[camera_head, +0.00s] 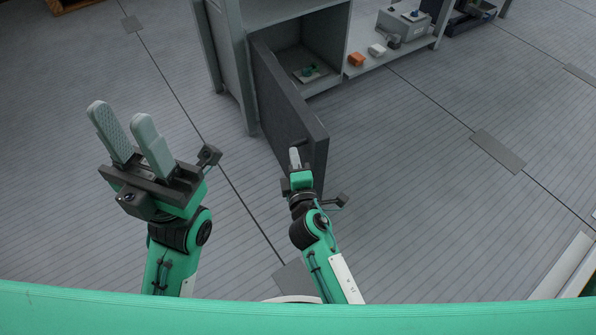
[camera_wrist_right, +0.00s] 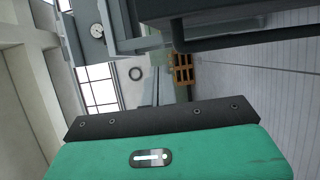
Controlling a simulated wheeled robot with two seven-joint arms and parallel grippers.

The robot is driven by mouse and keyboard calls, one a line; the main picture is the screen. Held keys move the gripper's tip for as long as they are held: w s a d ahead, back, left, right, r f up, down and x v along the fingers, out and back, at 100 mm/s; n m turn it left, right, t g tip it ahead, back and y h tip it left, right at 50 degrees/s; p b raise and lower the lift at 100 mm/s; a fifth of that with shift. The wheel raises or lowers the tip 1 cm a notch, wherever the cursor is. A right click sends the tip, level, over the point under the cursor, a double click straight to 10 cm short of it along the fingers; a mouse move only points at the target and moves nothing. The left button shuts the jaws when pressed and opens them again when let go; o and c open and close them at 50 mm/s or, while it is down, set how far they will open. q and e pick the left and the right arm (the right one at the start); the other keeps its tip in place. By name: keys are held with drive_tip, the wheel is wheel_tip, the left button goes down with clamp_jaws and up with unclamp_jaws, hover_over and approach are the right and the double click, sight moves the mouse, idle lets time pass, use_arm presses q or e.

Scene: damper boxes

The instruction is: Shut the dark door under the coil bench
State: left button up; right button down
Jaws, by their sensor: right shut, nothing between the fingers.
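The dark door (camera_head: 290,105) under the grey bench (camera_head: 228,60) stands open, swung out towards me from its left side. Its dark underside or face and a bar-like handle (camera_wrist_right: 245,41) show at the top of the right wrist view. My right gripper (camera_head: 294,152) is shut and empty, close to the door's left face near its free end; I cannot tell if it touches. Its fingers do not show in the wrist view. My left gripper (camera_head: 119,112) is open and empty over the floor, well left of the door.
The open compartment (camera_head: 290,55) holds a small green item (camera_head: 309,71). On the low shelf to its right are an orange block (camera_head: 356,60), a white block (camera_head: 377,50) and a grey box (camera_head: 403,24). The floor around the door is clear.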

sight(309, 149)
drive_tip(key=shift+w+d, duration=1.6)
drive_tip(key=shift+d, duration=0.05)
